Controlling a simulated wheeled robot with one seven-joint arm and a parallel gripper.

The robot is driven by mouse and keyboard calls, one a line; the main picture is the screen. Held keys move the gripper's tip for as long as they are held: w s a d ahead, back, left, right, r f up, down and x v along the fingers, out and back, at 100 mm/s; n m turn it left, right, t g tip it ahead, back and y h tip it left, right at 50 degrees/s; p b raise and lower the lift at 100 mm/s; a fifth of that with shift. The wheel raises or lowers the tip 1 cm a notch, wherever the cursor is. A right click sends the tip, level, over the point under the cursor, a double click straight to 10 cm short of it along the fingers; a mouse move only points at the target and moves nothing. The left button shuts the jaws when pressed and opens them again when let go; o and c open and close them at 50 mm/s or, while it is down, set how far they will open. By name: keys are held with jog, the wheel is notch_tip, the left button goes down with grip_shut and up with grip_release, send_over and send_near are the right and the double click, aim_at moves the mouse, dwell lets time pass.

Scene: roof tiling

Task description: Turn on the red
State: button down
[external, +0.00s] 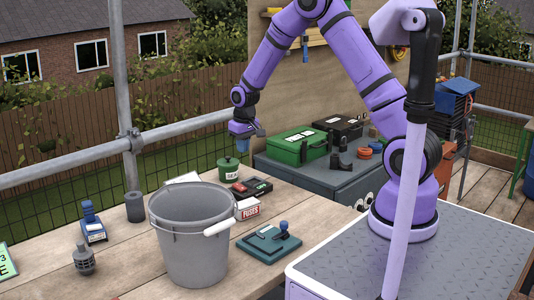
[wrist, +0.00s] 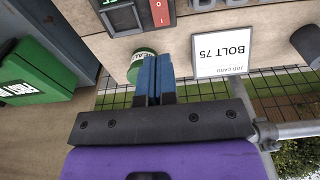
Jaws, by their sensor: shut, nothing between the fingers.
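A dark switch box (external: 251,187) with red on it lies on the wooden bench, behind the fuses box. In the wrist view, at the top edge, a dark box (wrist: 122,18) shows a grey part and a red part (wrist: 158,12) with small white marks; it is cut off by the frame. Whether the red part is on or off cannot be told. My gripper (external: 243,148) hangs above the bench, over the green pot and apart from the switch box. In the wrist view its blue fingers (wrist: 154,78) are together and empty, overlapping the pot in the picture.
A green pot (external: 229,168) stands beside the switch box. A grey bucket (external: 192,250) and a fuses box (external: 247,209) stand nearer. A teal plate with a blue-knobbed lever (external: 269,243) lies at right. A job card (wrist: 221,50) shows beside the fingers. Scaffold rails run behind.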

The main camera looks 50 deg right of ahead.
aim_at(236, 184)
jog(key=shift+r, duration=0.1)
dwell(0.3)
jog(key=shift+w+r+t, duration=0.1)
jog(key=shift+w+t, duration=0.4)
jog(key=shift+w, duration=0.15)
jog(key=f, duration=0.4)
jog(key=w+f, duration=0.1)
jog(key=f, duration=0.4)
jog(key=w+f, duration=0.1)
jog(key=f, duration=0.3)
jog(key=shift+w+f, duration=0.2)
jog(key=shift+f, duration=0.2)
